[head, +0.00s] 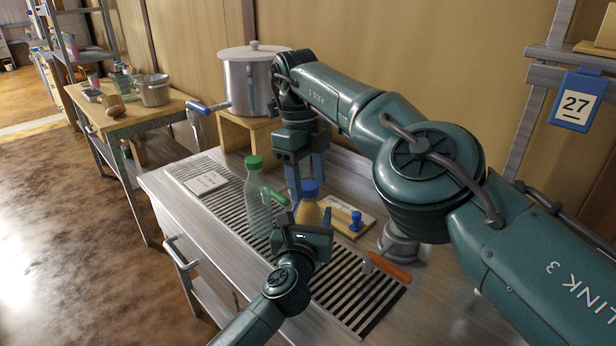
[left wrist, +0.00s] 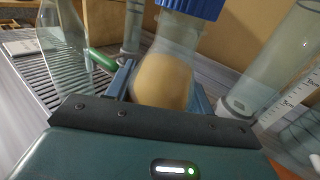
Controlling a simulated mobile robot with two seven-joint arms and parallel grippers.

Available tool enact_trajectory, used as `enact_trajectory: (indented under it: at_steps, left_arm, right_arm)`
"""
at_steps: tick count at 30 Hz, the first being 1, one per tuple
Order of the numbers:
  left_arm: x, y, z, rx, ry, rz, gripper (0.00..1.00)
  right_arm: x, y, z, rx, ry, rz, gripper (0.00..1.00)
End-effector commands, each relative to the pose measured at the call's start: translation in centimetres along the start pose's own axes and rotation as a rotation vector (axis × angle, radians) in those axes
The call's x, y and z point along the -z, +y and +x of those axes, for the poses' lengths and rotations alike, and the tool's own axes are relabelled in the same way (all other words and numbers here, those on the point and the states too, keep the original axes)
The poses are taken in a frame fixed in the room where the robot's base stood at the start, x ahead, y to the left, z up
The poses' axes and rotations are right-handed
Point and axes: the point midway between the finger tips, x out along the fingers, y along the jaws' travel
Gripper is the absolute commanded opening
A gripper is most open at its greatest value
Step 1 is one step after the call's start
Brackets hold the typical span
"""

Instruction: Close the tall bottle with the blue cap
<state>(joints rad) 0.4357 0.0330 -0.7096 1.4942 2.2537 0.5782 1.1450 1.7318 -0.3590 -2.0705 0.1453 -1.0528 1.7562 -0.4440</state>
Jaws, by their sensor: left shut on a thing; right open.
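A clear bottle with yellowish-orange contents (left wrist: 163,80) stands between the blue fingers of my left gripper (head: 304,228), which is shut on it. A blue cap (head: 309,188) sits at the top of this bottle, and the cap also shows at the top edge of the left wrist view (left wrist: 192,7). I cannot tell how tightly it is seated. My right gripper (head: 307,178) is open and points down just above and around the cap's level. The left gripper hides the lower part of the bottle in the head view.
A clear bottle with a green cap (head: 257,197) stands left on the slatted drain grid (head: 352,305). A green handle (head: 275,195) is close by. A large pot (head: 248,85) stands behind.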

Motion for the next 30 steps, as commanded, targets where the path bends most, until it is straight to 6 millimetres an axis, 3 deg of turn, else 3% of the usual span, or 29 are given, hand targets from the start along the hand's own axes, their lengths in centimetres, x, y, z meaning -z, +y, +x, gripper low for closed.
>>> enact_trajectory:
  at_steps: [7,11,30]
  left_arm:
    - [0.1,-0.1,-0.1,0.002,0.001,0.0,0.0]
    - [0.1,-0.1,-0.1,0.002,0.001,0.0,0.0]
    - [0.1,-0.2,-0.1,0.004,0.002,-0.001,0.0]
  right_arm:
    - [0.1,-0.2,-0.2,-0.004,-0.007,-0.037,0.52]
    - [0.2,-0.3,-0.8,-0.027,-0.029,-0.193,0.52]
    - [0.8,-0.2,-5.7,0.063,-0.093,-1.704,0.52]
